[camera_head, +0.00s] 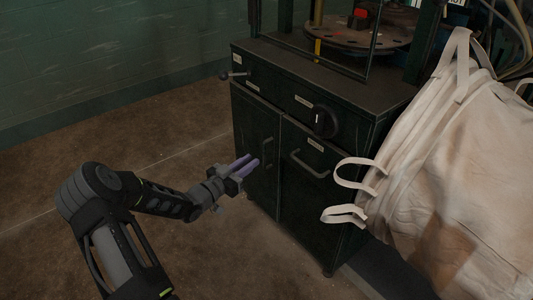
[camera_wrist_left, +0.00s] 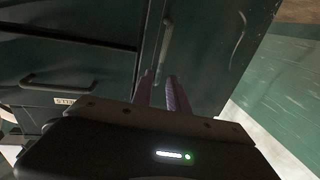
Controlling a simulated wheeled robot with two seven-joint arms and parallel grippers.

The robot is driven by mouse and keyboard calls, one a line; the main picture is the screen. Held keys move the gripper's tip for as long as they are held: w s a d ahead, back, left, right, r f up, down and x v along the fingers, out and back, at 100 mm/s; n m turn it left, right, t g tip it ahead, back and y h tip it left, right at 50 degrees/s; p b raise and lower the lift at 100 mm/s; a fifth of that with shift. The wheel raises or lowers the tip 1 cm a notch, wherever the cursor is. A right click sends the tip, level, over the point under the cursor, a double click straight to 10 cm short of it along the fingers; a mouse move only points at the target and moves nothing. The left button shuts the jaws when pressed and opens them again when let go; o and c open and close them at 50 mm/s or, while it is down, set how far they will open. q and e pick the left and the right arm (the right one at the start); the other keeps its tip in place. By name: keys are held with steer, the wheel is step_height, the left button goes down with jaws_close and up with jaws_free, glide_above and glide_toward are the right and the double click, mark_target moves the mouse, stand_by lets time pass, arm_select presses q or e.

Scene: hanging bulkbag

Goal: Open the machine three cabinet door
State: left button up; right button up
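The dark green machine cabinet (camera_head: 300,185) has two lower doors, both closed. The left door (camera_head: 252,130) has an upright bar handle (camera_head: 268,152). In the left wrist view, that handle (camera_wrist_left: 165,38) lies beyond the fingertips (camera_wrist_left: 160,78). A narrow gap shows between the fingers, with nothing held. I cannot tell if they touch the handle. My right gripper is out of view.
A white bulk bag (camera_head: 455,160) hangs at the right, its loops (camera_head: 345,214) beside the right door. A black knob (camera_head: 325,121) and a small lever (camera_head: 235,75) stick out above the doors. The brown floor (camera_head: 190,130) left of the cabinet is clear.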

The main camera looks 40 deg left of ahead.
mark_target(264, 152)
arm_select(q)
steer(key=w+b, duration=0.1)
steer(key=w, duration=0.1)
steer(key=w+b, duration=0.1)
steer(key=w, duration=0.4)
steer(key=shift+w+d+b, duration=0.35)
steer(key=shift+d+b, duration=0.05)
jaws_close()
stand_by(1.1)
